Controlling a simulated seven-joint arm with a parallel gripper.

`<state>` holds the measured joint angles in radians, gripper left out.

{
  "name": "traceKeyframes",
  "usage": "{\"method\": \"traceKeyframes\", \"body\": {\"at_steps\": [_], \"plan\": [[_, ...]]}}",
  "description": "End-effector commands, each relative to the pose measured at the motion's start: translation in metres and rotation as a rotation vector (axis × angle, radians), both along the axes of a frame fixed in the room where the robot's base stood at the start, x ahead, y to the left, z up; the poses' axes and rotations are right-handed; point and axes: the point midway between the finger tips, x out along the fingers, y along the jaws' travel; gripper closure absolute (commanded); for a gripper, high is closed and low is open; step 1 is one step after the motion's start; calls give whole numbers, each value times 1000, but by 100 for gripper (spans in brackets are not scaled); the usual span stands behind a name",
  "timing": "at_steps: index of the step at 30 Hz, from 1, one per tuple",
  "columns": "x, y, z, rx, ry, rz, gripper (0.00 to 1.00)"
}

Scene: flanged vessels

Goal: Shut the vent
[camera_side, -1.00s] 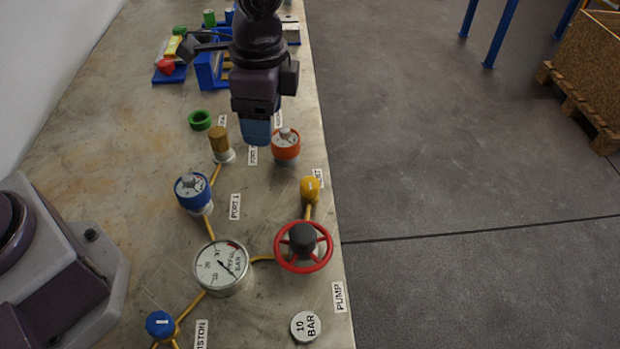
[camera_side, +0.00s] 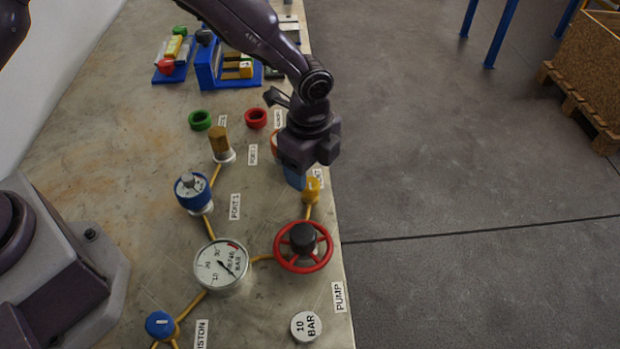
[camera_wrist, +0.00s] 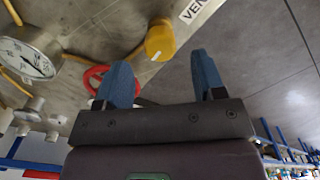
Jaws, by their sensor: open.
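The vent is a yellow knob (camera_side: 311,190) on a yellow pipe near the bench's right edge, beside a partly hidden label (camera_side: 317,174). My gripper (camera_side: 293,180) hangs just behind and to the left of the knob, slightly above it, pointing down. In the wrist view the yellow knob (camera_wrist: 160,40) shows beyond the fingertips, roughly in line with the gap between them, with a label reading "VEN" (camera_wrist: 195,10) beside it. The blue fingers of my gripper (camera_wrist: 160,60) are apart with nothing between them. Which way the knob is turned is unclear.
A red handwheel (camera_side: 303,247) stands in front of the knob, joined by the yellow pipe. A pressure gauge (camera_side: 222,267) and a blue-rimmed valve (camera_side: 192,192) are to the left. An orange part (camera_side: 274,141) sits behind my gripper, mostly hidden. Open floor lies right of the bench.

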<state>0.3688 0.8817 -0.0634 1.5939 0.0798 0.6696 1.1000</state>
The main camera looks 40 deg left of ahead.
Motion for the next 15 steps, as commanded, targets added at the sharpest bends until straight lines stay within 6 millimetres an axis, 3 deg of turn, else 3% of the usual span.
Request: {"method": "traceKeyframes", "body": {"at_steps": [6, 15], "plan": [[0, -1, -32, -1, 0, 0, 37], [0, 0, -41, -1, -2, 1, 37]]}}
